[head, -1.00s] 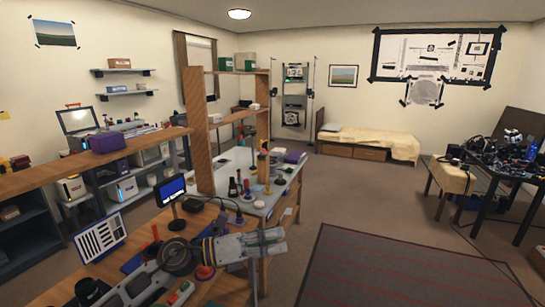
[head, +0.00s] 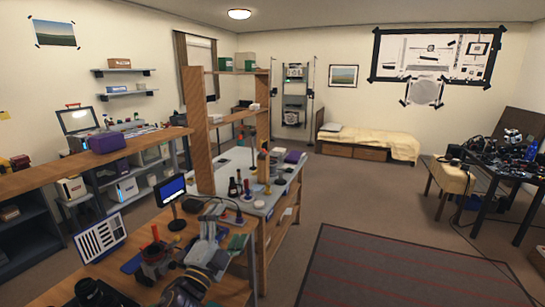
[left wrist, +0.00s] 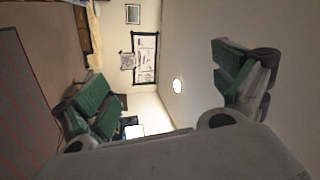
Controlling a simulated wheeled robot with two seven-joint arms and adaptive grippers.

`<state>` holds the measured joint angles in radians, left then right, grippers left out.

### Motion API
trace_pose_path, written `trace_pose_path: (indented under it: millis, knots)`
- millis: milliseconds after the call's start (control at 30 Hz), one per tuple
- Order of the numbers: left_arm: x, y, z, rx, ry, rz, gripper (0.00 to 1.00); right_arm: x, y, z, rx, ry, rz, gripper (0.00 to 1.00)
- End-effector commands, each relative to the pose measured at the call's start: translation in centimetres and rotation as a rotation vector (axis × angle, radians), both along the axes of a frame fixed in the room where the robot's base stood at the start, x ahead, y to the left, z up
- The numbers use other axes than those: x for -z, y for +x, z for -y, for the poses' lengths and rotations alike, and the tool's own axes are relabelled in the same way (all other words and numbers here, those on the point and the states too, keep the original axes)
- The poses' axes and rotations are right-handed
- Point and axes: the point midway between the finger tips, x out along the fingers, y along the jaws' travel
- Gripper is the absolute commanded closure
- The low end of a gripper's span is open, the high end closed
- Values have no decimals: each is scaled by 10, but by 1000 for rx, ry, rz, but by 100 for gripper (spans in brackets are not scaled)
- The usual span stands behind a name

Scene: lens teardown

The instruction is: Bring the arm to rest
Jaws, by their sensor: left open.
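My left gripper (head: 213,232) is in the lower middle of the head view, over the wooden workbench (head: 130,270). Its fingers point up and away from me. In the left wrist view its two green-padded fingers stand wide apart with nothing between them (left wrist: 158,68). That view is turned on its side and shows the ceiling lamp and far wall past the fingers. My right gripper is in neither view.
Near the gripper stand a small screen (head: 171,190) and a white slotted panel (head: 100,237). A white-topped bench (head: 262,200) with bottles and tools lies just beyond. Open floor and a dark rug (head: 365,270) are to the right.

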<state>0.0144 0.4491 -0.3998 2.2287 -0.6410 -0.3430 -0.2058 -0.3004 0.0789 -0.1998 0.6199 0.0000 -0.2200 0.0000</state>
Motion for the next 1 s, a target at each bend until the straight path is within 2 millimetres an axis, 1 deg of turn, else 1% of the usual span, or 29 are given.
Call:
trace_pose_path:
  millis: [33,167,233,367,400,467,567,700,767,867,900,1000]
  knots:
    - [11,0,-8,-29,-41,-53,3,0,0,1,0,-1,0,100]
    - [40,-3,-31,-108,-147,-194,3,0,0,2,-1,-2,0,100]
    - [58,-6,-42,-151,-200,-273,3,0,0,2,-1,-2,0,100]
    - [93,-16,-61,-228,-297,-420,3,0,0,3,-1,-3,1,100]
    - [105,-21,-67,-252,-325,-467,3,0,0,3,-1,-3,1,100]
    - [122,-29,-74,-287,-366,-536,3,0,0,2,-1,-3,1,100]
    - [150,-45,-85,-347,-432,-653,3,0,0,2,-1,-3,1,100]
    - [189,-73,-97,-429,-516,-820,3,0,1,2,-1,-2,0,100]
    - [205,-87,-100,-463,-550,-892,3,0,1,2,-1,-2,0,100]
    - [230,-113,-106,-520,-603,-1014,3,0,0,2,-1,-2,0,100]
    - [240,-124,-107,-542,-622,-1063,3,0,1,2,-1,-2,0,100]
    - [260,-153,-109,-595,-669,-1179,3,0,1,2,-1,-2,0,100]
